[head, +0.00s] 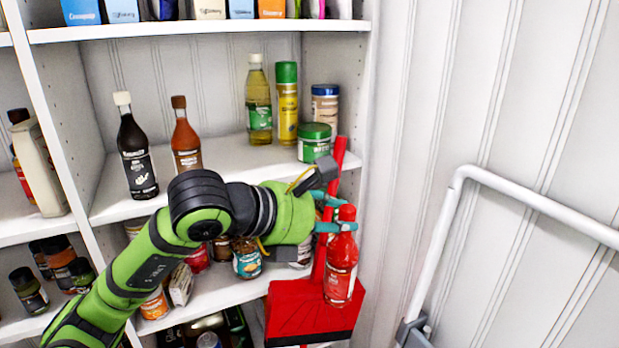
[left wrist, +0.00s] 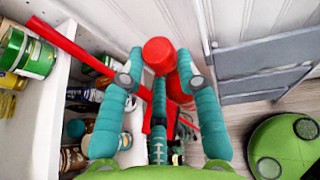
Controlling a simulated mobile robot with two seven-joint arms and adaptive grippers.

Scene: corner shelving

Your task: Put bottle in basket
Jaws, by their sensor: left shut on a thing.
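My left gripper (head: 336,228) reaches in front of the corner shelves and is shut around the neck of a red bottle (head: 341,272) with a red cap. The bottle hangs upright in front of a red broom or dustpan (head: 295,310). In the left wrist view, the teal fingers of my left gripper (left wrist: 160,78) stand either side of the bottle's red cap (left wrist: 159,54). I see no basket in either view. My right gripper is out of view.
A white shelf unit (head: 240,178) holds several bottles, jars and cans. The red handle (head: 338,160) of the broom or dustpan leans by the shelf's right edge. A white rail (head: 520,202) stands along the panelled wall at right. Bare floor (left wrist: 240,115) shows in the left wrist view.

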